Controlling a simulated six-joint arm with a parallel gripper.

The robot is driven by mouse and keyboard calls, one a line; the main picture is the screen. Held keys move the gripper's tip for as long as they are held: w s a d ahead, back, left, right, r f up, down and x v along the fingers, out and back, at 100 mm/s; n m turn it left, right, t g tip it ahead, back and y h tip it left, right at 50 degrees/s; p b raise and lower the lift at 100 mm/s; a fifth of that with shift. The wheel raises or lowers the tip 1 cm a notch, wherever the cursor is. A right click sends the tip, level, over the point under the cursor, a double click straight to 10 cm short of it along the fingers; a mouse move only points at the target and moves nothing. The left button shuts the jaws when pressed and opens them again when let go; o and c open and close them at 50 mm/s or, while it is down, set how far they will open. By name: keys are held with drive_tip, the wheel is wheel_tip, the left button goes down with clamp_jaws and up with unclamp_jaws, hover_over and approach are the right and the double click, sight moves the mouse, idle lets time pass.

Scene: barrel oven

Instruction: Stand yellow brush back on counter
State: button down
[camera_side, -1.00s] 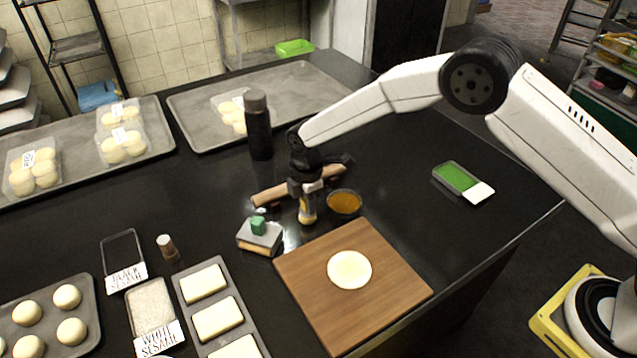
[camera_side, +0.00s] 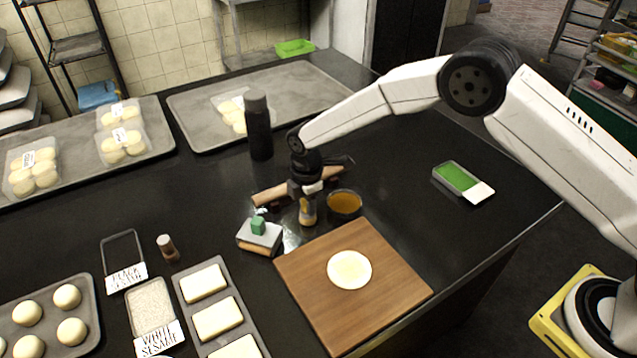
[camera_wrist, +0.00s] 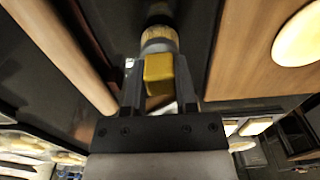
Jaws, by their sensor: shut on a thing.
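The yellow brush (camera_side: 308,211) is between the fingers of my gripper (camera_side: 306,192), beside the bowl of amber liquid in the side view. It looks upright, with its lower end at or very near the dark counter (camera_side: 400,190); I cannot tell whether it touches. In the wrist view the yellow brush (camera_wrist: 159,72) sits between the two fingertips of my gripper (camera_wrist: 159,85), which are shut on it. Its pale, banded end points away from the gripper. My gripper hides the brush's upper part in the side view.
A bowl of amber liquid (camera_side: 344,203) stands close on the right. A rolling pin (camera_side: 272,193) lies behind. A wooden board (camera_side: 320,300) with a dough round is in front, and a grey block with a green knob (camera_side: 260,236) is at left. A dark bottle (camera_side: 258,130) stands behind.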

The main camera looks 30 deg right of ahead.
drive_tip(key=shift+f, duration=0.55)
idle(0.8)
drive_tip(key=shift+c, duration=1.6)
unclamp_jaws()
drive_tip(key=shift+r, duration=0.1)
drive_tip(key=shift+r, duration=3.85)
drive_tip(key=shift+d, duration=0.1)
